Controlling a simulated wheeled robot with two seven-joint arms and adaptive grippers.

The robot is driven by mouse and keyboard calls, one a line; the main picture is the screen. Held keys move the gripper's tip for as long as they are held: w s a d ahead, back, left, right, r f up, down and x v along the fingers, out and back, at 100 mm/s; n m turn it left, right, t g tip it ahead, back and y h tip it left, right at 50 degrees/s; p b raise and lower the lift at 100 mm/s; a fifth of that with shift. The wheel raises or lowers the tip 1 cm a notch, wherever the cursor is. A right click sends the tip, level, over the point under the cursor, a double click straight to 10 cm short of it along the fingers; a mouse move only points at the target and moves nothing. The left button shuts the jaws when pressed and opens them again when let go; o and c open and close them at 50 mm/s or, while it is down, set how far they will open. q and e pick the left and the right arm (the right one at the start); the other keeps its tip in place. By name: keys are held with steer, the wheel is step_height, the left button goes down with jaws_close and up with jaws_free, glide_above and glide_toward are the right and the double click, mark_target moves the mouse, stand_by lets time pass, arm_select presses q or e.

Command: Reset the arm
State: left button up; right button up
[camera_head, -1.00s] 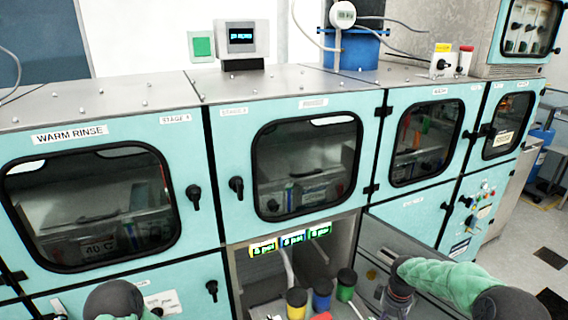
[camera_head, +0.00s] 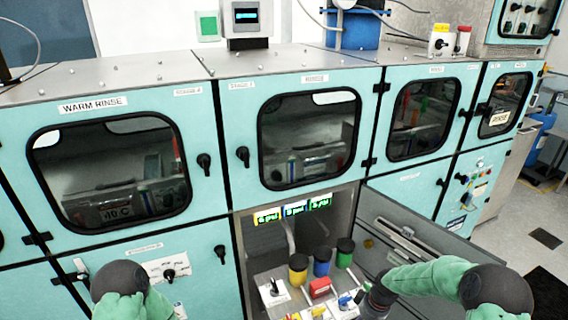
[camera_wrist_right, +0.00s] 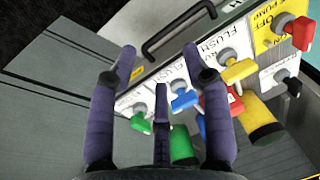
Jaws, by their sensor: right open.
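My right arm (camera_head: 430,279) comes in from the right in green padding. Its gripper (camera_head: 372,303) is low in the head view, beside the open bay's valve panel, with its fingertips hard to make out. In the right wrist view the gripper (camera_wrist_right: 160,70) shows purple fingers spread apart with nothing held between them. The valve panel with green, blue, red and yellow handles lies beyond the fingers; contact cannot be told. My left arm (camera_head: 125,290) shows at the bottom left, and its gripper is out of view.
The open bay holds yellow (camera_head: 298,269), blue (camera_head: 321,262) and green (camera_head: 344,254) black-topped containers and a red handle (camera_head: 320,288). An open door (camera_head: 415,235) stands close to my right arm. Teal cabinets with windows span the back. Floor (camera_head: 525,215) shows at the right.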

steer(key=s+a+f+m, duration=0.2)
steer(key=s+a+f, duration=0.1)
steer(key=s+a, duration=0.2)
steer(key=s+a+f+m+y, duration=0.1)
steer(key=s+a+f, duration=0.3)
steer(key=s, duration=0.6)
steer(key=s+a+f+m+y, duration=0.1)
steer(key=s+a+f+m, duration=0.2)
steer(key=s+a, duration=0.3)
steer(key=shift+s+a+f, duration=0.3)
steer(key=shift+s+f, duration=0.05)
steer(key=shift+s, duration=0.3)
